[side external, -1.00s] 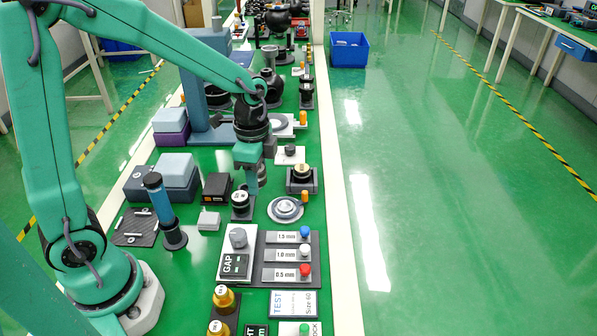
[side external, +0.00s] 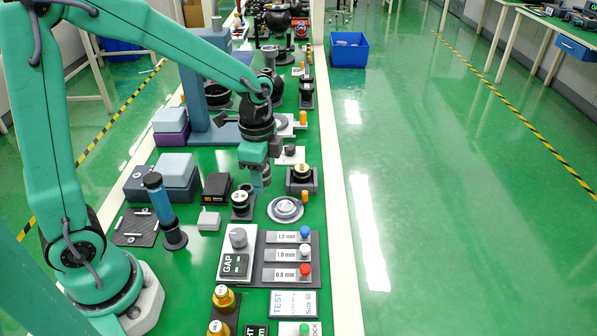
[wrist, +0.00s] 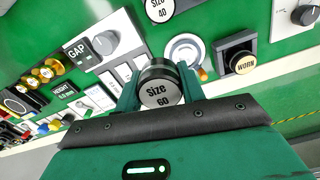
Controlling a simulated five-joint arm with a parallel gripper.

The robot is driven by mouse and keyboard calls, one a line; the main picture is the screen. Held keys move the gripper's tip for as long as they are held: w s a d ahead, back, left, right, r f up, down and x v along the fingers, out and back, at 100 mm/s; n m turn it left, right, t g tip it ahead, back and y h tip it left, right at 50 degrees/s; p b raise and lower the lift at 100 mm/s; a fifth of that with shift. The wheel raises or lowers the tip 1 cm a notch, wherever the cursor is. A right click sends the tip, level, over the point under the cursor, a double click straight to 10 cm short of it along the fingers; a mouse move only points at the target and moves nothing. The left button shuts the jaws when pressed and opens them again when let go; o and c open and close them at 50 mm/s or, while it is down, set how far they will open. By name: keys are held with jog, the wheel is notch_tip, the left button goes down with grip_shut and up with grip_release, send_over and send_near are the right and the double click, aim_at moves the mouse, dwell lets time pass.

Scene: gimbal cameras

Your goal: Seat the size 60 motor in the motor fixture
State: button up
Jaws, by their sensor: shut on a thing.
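My gripper (wrist: 163,90) is shut on the size 60 motor (wrist: 160,85), a dark cylinder with a pale face marked "Size 60". In the side view, my gripper (side external: 262,182) points down over the bench with the motor mostly hidden by its fingers. It is above the bench, behind and left of a round, stepped silver-grey piece (side external: 285,209). That piece also shows in the wrist view (wrist: 185,46), just beyond the motor and apart from it. No label marks which piece is the motor fixture.
A size 40 motor (side external: 241,202) stands left of the silver piece. A dark block marked "WORK" (wrist: 245,64) stands to its right; it also shows in the side view (side external: 302,178). A GAP knob panel (side external: 238,255) and several buttons lie in front.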

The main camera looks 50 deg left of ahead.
send_over(286, 209)
jog(key=shift+f, duration=1.2)
jog(key=shift+f, duration=0.1)
jog(key=shift+f, duration=2.75)
jog(key=shift+f, duration=1.15)
jog(key=shift+r, duration=0.2)
jog(key=shift+r, duration=0.35)
jog(key=shift+r, duration=0.3)
jog(key=shift+f, duration=0.4)
dwell(1.3)
